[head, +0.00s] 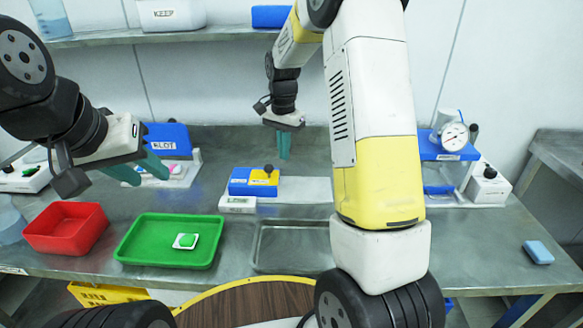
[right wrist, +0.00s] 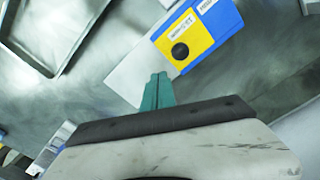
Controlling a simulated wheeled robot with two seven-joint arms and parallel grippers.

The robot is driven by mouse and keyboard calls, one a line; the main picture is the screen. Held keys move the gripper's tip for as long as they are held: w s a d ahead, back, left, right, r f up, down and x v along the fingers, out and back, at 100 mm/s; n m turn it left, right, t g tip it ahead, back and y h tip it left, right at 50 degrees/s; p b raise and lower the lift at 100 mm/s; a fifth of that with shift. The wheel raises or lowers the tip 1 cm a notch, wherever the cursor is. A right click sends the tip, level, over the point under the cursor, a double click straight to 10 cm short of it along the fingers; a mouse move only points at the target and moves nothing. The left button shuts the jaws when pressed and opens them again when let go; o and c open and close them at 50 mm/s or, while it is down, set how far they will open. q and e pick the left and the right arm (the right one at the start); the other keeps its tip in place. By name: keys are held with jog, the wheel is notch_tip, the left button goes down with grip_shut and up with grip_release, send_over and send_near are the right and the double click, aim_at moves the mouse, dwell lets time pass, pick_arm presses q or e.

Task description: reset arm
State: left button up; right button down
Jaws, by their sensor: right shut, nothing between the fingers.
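My left gripper (head: 139,169) hangs over the back left of the bench, in front of the blue box labelled BLOT (head: 168,140). Its two teal fingers are apart, with nothing seen held between them. My right gripper (head: 284,146) is raised above the back middle of the bench, fingers together and empty, pointing down. In the right wrist view its closed teal fingers (right wrist: 157,92) show beside the blue and yellow block (right wrist: 186,42). That block is also in the head view (head: 253,182), below the right gripper. I cannot tell the exact height between them.
A green tray (head: 138,241) holds a small white piece with a green top (head: 186,241). A red bin (head: 40,233) is left of it; an empty metal tray (head: 262,263) is right. A gauge stand (head: 446,145) and blue sponge (head: 538,252) are at right. My right arm hides part of the bench.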

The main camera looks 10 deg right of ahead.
jog(key=shift+r, duration=0.65)
jog(key=s+r+n+t+y, duration=0.25)
jog(key=s+r+n, duration=0.25)
jog(key=s+r, duration=0.85)
jog(key=s+r+n+t, duration=0.1)
jog(key=s+n+t, duration=0.2)
jog(key=s, duration=1.1)
jog(key=shift+n+t, duration=0.35)
jog(key=shift+n, duration=0.45)
jog(key=shift+w+r, duration=0.1)
jog(key=shift+w, duration=0.1)
